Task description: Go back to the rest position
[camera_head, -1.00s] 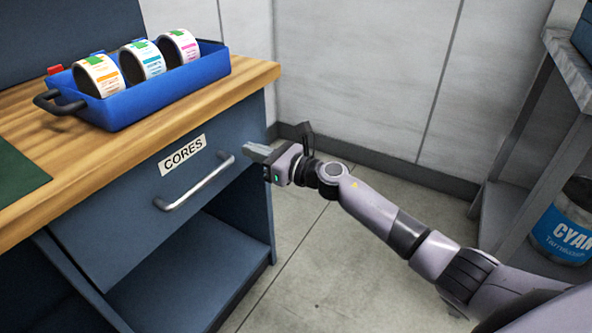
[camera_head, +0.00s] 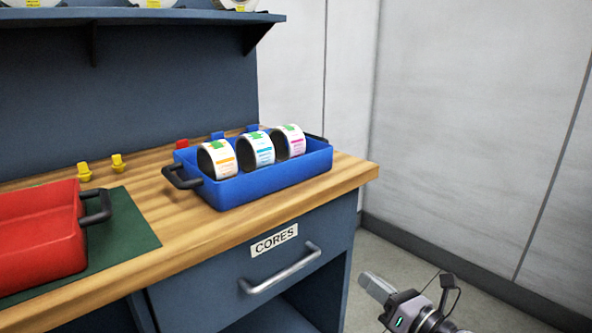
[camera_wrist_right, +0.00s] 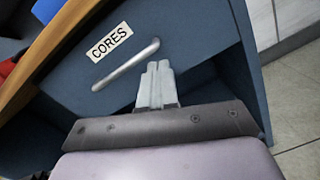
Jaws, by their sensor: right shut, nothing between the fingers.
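My right gripper (camera_head: 376,287) shows at the bottom right of the head view, to the right of the CORES drawer handle and apart from it. Its fingers are shut with nothing between them. In the right wrist view the closed fingers (camera_wrist_right: 157,84) point toward the drawer front, just below the metal handle (camera_wrist_right: 125,64). The drawer (camera_head: 240,285), with its CORES label (camera_head: 274,240) and bar handle (camera_head: 280,269), appears shut. My left gripper is in neither view.
A blue tray (camera_head: 262,188) holding label rolls stands on the wooden bench (camera_head: 170,222). A red tray (camera_head: 40,245) lies at the left on a green mat (camera_head: 135,232). Two yellow pieces (camera_head: 117,163) stand behind. A shelf (camera_head: 180,15) is above. Floor right of the bench is clear.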

